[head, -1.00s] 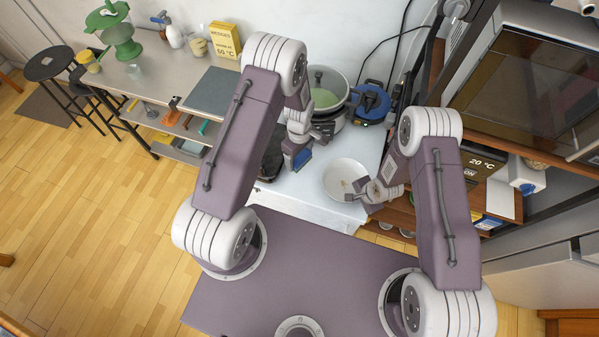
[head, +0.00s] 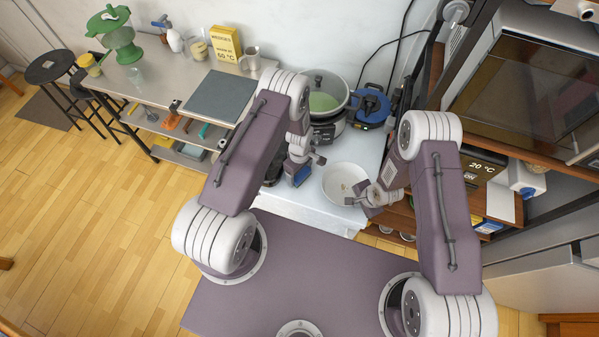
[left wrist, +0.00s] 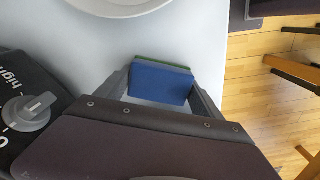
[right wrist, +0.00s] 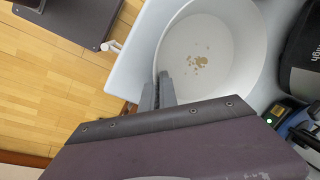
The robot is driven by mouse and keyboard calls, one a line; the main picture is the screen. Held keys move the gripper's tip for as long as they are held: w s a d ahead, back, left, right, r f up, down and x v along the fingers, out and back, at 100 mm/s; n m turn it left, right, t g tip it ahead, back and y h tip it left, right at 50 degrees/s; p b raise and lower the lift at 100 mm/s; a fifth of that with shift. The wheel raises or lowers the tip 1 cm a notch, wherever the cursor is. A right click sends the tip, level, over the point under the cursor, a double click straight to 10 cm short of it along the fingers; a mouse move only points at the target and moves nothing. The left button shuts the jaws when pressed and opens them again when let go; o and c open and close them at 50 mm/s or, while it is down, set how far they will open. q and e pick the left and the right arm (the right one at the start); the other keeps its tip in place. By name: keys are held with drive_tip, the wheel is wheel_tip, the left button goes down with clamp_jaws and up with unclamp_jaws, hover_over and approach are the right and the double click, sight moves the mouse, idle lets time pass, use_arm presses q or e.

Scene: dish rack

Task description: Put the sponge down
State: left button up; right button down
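The sponge, blue with a green layer, shows in the left wrist view (left wrist: 160,82) between the two fingers of my left gripper (left wrist: 162,88), both of which seem to touch its ends. In the head view, the sponge (head: 301,175) is at the white counter, left of the bowl; whether it touches the counter is unclear. My left gripper (head: 303,163) is above it. My right gripper (right wrist: 160,88) is shut on the near rim of a white bowl (right wrist: 212,85) with brown specks inside. The bowl (head: 343,177) is on or just over the counter.
The white counter (head: 318,212) has some bare room in front of the sponge. A black appliance with a knob (left wrist: 30,105) is close beside my left gripper.

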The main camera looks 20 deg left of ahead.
use_arm(q)
drive_tip(key=o, duration=0.4)
drive_tip(key=shift+c, duration=0.2)
wheel_tip(320, 180, up, 12)
drive_tip(key=shift+r, duration=0.15)
drive_tip(key=shift+o, duration=0.2)
